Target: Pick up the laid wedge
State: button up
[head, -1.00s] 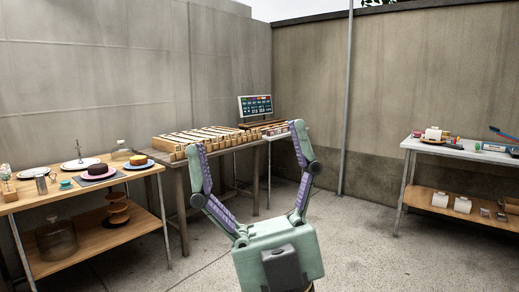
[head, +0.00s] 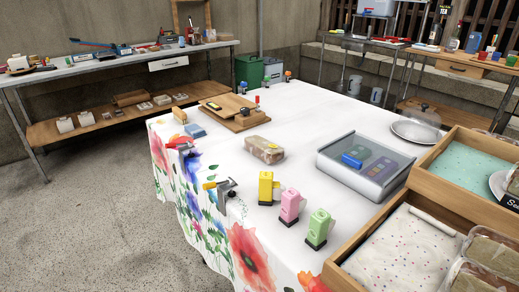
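No thing is clearly recognisable as the laid wedge. A small blue block (head: 195,131) lies near the left edge of the table with the white floral cloth (head: 310,110); its exact shape is too small to tell. A small tan piece (head: 180,115) is just behind it. Yellow (head: 266,187), pink (head: 290,205) and green (head: 318,227) pieces with dark bases stand upright near the front edge. My gripper is not in view now.
A wrapped loaf (head: 264,149), a wooden board (head: 233,110) and a clear-lidded case (head: 366,164) occupy the cloth. Clamps (head: 222,188) grip its edge. Wooden trays (head: 375,244) fill the right front. A side bench (head: 90,68) stands left; the floor at left is clear.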

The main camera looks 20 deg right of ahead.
aim_at(271, 154)
jog(key=i+j, duration=0.15)
jog(key=j, duration=0.2)
jog(key=i+j, duration=0.15)
jog(key=j, duration=0.2)
jog(key=i+j, duration=0.15)
jog(key=j, duration=0.15)
jog(key=i+j+z, duration=0.1)
jog(key=j, duration=0.25)
jog(key=i+j, duration=0.15)
jog(key=j, duration=0.2)
jog(key=i+j+z, duration=0.1)
jog(key=z, duration=1.85)
jog(key=i, duration=0.95)
